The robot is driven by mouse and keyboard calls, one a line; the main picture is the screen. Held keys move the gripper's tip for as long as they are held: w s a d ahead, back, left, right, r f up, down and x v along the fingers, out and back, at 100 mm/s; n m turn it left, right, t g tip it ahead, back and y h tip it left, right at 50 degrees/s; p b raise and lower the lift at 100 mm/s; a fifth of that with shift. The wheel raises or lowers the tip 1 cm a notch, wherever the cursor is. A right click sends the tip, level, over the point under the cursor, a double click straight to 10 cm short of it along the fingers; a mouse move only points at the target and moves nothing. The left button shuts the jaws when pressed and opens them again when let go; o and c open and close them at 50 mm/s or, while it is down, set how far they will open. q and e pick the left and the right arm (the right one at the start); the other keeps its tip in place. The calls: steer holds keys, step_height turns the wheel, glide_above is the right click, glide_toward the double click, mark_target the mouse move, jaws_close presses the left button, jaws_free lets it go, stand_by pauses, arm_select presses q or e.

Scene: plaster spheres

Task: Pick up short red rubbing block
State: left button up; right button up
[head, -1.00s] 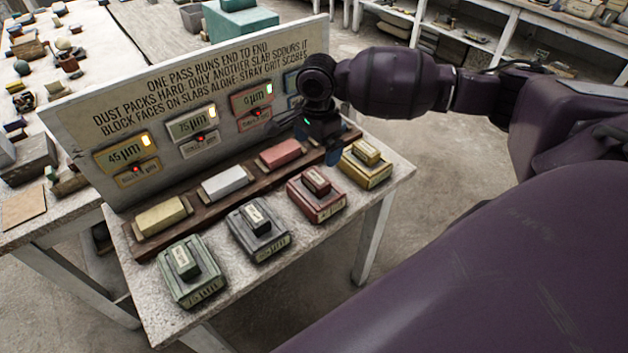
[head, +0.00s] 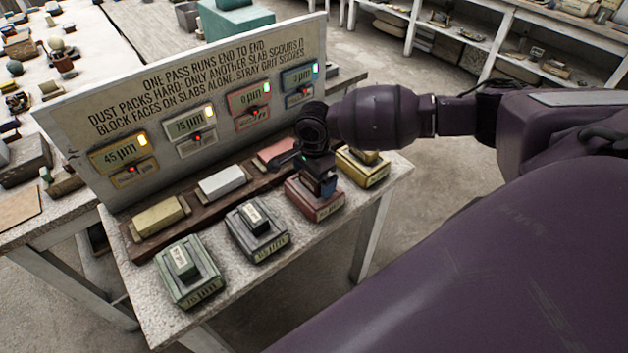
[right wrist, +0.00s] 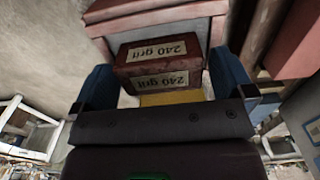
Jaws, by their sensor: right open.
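The short red rubbing block shows in the right wrist view (right wrist: 162,65), with "240 grit" labels on two faces. It sits on a wider red base (head: 314,203), third from the left in the front row. My right gripper (head: 322,180) is directly over that base and hides most of the block in the head view. In the right wrist view my right gripper (right wrist: 162,72) is open, with a blue finger on each side of the block. I cannot tell whether either finger touches it. My left gripper is not in view.
Green (head: 188,269), dark grey (head: 258,232) and yellow (head: 362,167) bases with blocks stand in the same row. The yellow one is close right of my gripper. Behind are yellow (head: 160,216), white (head: 222,181) and pink slabs on a wooden rack, before an upright sign board (head: 200,110).

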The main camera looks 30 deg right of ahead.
steer(key=shift+f, duration=0.2)
steer(key=c, duration=1)
steer(key=shift+o, duration=0.2)
steer(key=shift+r, duration=0.15)
step_height(320, 180, up, 20)
steer(key=shift+p, duration=0.4)
